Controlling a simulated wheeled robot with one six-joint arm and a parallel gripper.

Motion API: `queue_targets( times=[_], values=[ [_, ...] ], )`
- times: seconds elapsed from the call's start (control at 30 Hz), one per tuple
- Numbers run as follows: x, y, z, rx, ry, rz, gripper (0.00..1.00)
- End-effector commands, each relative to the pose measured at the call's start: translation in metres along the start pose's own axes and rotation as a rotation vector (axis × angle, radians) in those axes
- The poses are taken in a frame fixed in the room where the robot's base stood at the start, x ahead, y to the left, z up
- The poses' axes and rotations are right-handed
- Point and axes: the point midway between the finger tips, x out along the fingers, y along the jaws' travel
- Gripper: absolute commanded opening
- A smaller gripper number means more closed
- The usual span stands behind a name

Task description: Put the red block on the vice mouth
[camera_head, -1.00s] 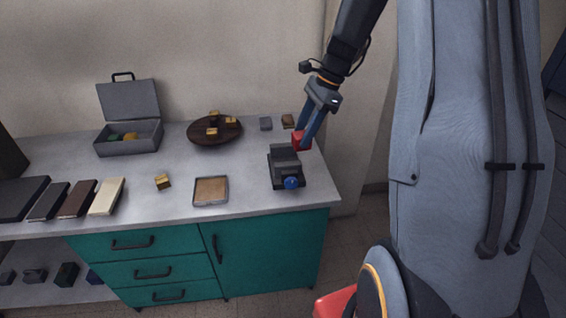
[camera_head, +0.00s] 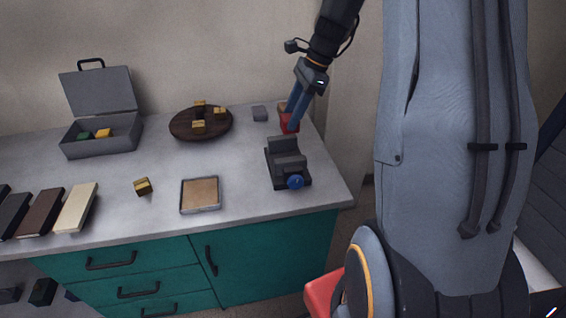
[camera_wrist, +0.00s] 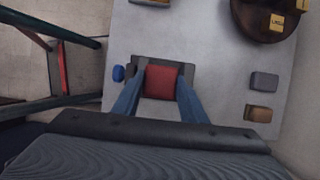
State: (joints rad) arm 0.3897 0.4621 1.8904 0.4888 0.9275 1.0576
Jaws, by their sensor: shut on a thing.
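My gripper (camera_head: 290,122) is shut on the red block (camera_head: 288,127). In the wrist view, my gripper (camera_wrist: 161,80) has one finger on each side of the red block (camera_wrist: 161,84). The dark grey vice (camera_head: 288,167), with a blue knob, stands near the right end of the counter. In the head view the block shows just beyond and above the vice, apart from it. In the wrist view the block covers much of the vice (camera_wrist: 143,63), so its mouth is largely hidden. The exact height of the block cannot be told.
A grey block (camera_head: 260,113) and a brown block (camera_wrist: 258,113) lie near the counter's back right. A round dark board (camera_head: 180,127) holds several yellow blocks. A shallow tray (camera_head: 183,208), a loose yellow block (camera_head: 142,187) and an open grey case (camera_head: 102,143) lie leftward. Counter between them is clear.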

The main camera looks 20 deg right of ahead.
Motion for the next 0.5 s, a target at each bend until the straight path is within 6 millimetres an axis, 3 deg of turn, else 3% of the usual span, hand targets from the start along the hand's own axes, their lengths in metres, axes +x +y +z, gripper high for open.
queue_targets(
  times=[0.03, 0.37, 0.5],
  values=[
    [0.010, -0.003, -0.004, 0.000, 0.000, 0.000, 0.11],
    [0.037, -0.009, -0.013, 0.001, -0.001, 0.002, 0.11],
    [0.057, -0.007, -0.022, 0.002, 0.000, 0.005, 0.11]
  ],
)
